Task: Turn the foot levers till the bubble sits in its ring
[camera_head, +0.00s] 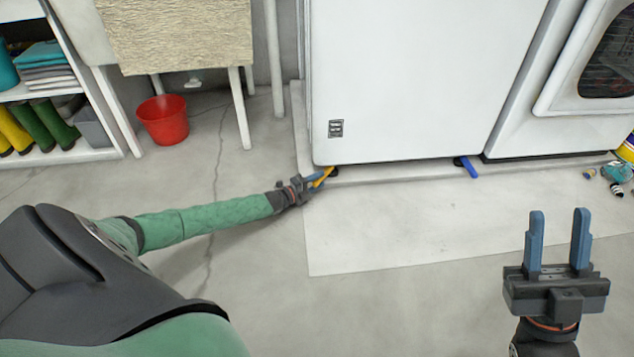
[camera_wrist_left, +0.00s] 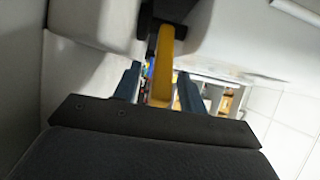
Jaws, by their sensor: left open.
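A yellow foot lever (camera_head: 325,176) sticks out from under the left front corner of the white appliance (camera_head: 420,75). A blue foot lever (camera_head: 468,168) sticks out under its right front part. My left gripper (camera_head: 313,182) is low at the yellow lever, with its fingers open. In the left wrist view the yellow lever (camera_wrist_left: 165,55) reaches between the two blue fingers; I cannot tell whether either finger touches it. My right gripper (camera_head: 557,242) is open and empty, raised in front at the right. I cannot make out a bubble or ring in either view.
The appliance stands on a low pale slab (camera_head: 400,172). A second white machine (camera_head: 560,110) stands to its right. A red bucket (camera_head: 164,119) and a shelf (camera_head: 70,155) with boots are at left. A teal toy (camera_head: 616,172) lies far right. The front floor is clear.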

